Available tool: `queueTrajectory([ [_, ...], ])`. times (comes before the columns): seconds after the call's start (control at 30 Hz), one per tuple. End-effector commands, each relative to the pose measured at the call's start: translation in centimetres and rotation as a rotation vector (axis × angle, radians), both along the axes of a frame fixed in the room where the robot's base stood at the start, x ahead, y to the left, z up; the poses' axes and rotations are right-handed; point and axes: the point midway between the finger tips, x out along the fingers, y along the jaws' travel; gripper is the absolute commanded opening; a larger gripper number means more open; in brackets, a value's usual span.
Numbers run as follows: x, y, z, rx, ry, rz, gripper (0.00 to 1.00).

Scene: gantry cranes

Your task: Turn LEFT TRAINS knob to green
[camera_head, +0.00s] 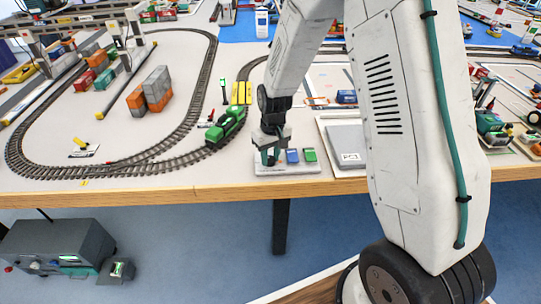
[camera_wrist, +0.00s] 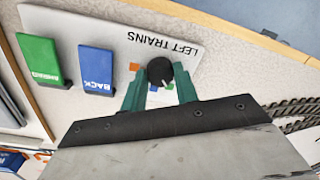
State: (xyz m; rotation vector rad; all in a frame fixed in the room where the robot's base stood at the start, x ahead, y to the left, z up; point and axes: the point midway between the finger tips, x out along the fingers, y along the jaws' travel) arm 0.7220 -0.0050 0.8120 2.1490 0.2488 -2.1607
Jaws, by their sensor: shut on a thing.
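The LEFT TRAINS panel (camera_wrist: 110,35) is a white plate that lies near the table's front edge; it also shows in the head view (camera_head: 287,169). Its black round knob (camera_wrist: 160,71) sits beside the upside-down label, with small orange, blue and green marks around it. The knob's white pointer line faces the gripper side, close to the green mark. My gripper (camera_wrist: 161,84) has its teal fingers shut on the knob, one on each side. In the head view my gripper (camera_head: 269,154) hides the knob. A blue BACK button (camera_wrist: 96,71) and a green button (camera_wrist: 41,60) are on the same panel.
A green locomotive (camera_head: 226,124) stands on the looped track (camera_head: 120,169) left of the panel. A green-lit signal (camera_head: 223,84) stands behind it. A grey box (camera_head: 346,144) lies right of the panel. The wooden table edge (camera_head: 150,193) runs in front.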

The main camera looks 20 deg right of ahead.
Motion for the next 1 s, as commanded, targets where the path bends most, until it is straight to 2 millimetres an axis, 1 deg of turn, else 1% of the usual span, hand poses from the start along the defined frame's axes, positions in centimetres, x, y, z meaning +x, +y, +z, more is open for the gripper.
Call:
queueTrajectory([
  [0.23,0.0,-0.01,0.03,0.0,-0.001,-0.058,0.07],
  [0.67,0.02,-0.01,0.04,0.0,-0.001,-0.065,0.07],
  [0.7,0.02,-0.01,0.04,0.0,-0.001,-0.065,0.41],
  [0.73,0.02,-0.01,0.03,0.0,-0.001,-0.065,0.49],
  [0.77,0.02,-0.01,0.03,0.0,-0.001,-0.065,0.51],
  [1.0,0.01,0.0,0.04,0.0,0.0,-0.065,0.51],
])
